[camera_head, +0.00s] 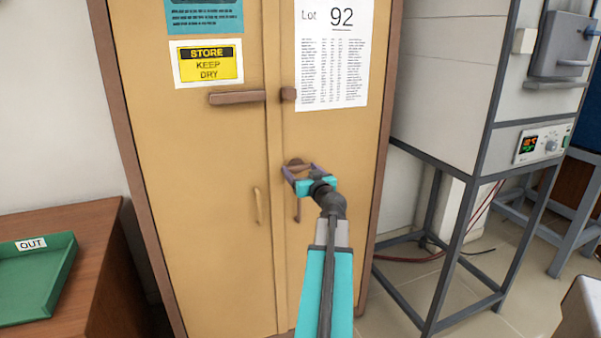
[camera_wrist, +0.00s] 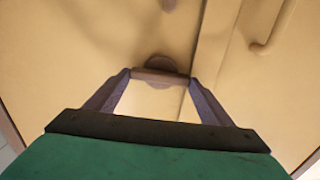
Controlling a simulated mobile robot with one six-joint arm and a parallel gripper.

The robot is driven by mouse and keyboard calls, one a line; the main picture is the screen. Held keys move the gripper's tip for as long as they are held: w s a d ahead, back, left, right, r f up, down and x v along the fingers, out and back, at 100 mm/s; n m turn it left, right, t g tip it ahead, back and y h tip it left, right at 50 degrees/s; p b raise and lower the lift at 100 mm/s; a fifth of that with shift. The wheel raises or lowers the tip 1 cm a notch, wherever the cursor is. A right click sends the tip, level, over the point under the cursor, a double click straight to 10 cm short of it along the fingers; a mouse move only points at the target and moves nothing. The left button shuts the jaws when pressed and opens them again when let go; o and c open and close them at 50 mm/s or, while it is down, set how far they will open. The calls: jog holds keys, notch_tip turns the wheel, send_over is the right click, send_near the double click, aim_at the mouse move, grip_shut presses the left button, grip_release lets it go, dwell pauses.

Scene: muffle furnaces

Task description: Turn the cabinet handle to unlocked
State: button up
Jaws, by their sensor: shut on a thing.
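The tan two-door cabinet (camera_head: 215,150) stands in front of me. Its brown turning handle (camera_head: 297,164) is on the right door, close to the seam. In the wrist view the handle bar (camera_wrist: 160,77) lies roughly across the picture, in front of a round brown plate (camera_wrist: 158,61). My gripper (camera_head: 299,170) is at the handle, and in the wrist view its two purple fingers (camera_wrist: 160,80) are shut on the two ends of the bar. In the head view the gripper partly hides the handle.
A brown bar (camera_head: 238,97) sits higher on the left door, with a small brown block (camera_head: 288,94) beside it. Slim pull handles (camera_head: 257,205) are lower down. A furnace on a metal stand (camera_head: 465,215) is at right; a wooden table (camera_head: 95,275) with a green tray (camera_head: 62,265) is at left.

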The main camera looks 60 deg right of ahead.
jog(key=shift+f, duration=0.1)
jog(key=shift+m+b, duration=1.55)
jog(key=shift+m, duration=0.35)
jog(key=m+b, duration=0.1)
jog(key=m, duration=0.8)
jog(key=m+p, duration=0.1)
jog(key=m, duration=0.3)
jog(key=shift+f+m, duration=0.1)
jog(key=shift+m, duration=0.3)
jog(key=o, duration=1)
jog(key=shift+o, duration=0.2)
jog(key=shift+s+d, duration=0.1)
